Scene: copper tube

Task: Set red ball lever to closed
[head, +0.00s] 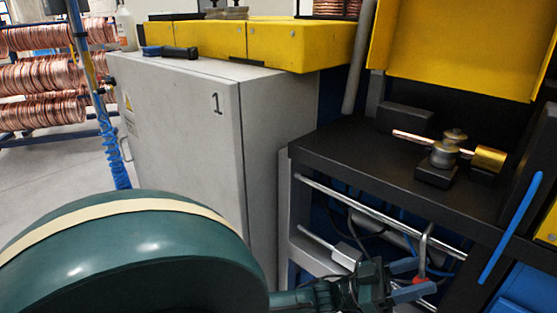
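The red ball (420,281) of the lever shows low in the head view, below the black bench top. A bent grey metal rod (425,243) rises above it and looks like the lever's arm. My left gripper (411,279) comes in from the lower left. Its two grey-blue fingers stand apart, one above and one below the ball's level, with the ball near the fingertips. I see gaps beside the ball, so the fingers do not look shut on it. Part of the ball is hidden. My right gripper is not in view.
The black bench (375,160) carries a copper tube (414,138) in a metal fixture (444,155). Metal rails (365,208) and cables run close above my gripper. A grey cabinet (185,130) stands left of the bench. A blue bar (510,228) slants at the right.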

